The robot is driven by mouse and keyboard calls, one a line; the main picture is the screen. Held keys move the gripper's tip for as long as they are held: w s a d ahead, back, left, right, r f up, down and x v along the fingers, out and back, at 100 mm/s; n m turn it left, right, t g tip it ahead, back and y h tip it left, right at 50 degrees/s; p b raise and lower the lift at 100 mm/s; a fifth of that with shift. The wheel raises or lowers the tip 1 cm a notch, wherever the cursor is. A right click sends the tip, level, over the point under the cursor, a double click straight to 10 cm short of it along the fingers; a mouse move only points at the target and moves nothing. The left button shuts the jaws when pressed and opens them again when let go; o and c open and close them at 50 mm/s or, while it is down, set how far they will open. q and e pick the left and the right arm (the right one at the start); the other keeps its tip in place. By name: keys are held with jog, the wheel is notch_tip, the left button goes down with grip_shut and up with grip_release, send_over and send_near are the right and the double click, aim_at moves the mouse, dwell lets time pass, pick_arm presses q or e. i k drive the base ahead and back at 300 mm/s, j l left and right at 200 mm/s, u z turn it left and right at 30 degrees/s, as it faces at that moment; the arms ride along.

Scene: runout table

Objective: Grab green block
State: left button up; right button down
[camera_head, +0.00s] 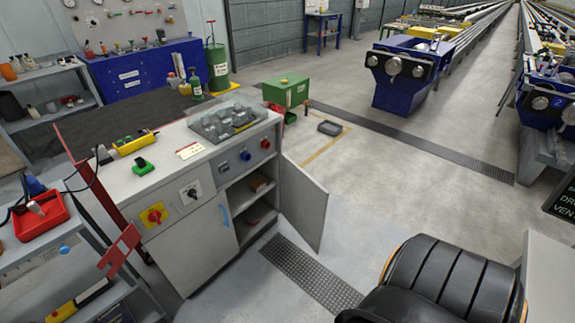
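A small green block (143,166) with a dark patch on top lies on the light grey top of the control cabinet (168,172). It is left of the cabinet's middle, in front of a yellow tray (135,143) holding small items. Nothing touches the block from above. Neither my left nor my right gripper shows in the head view.
The cabinet's right door (303,203) stands open into the aisle. A red tray (41,215) sits on the left cart. A green box (286,91) stands on the floor behind. A black padded seat-like shape (440,275) fills the lower right. The middle floor is clear.

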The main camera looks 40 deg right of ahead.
aim_at(143, 167)
jog(key=i+l, duration=0.25)
jog(key=l, duration=0.15)
jog(key=i+l, duration=0.25)
jog(key=l, duration=0.15)
jog(key=i+l+u, duration=0.1)
jog(key=i+l, duration=0.2)
jog(key=l, duration=0.1)
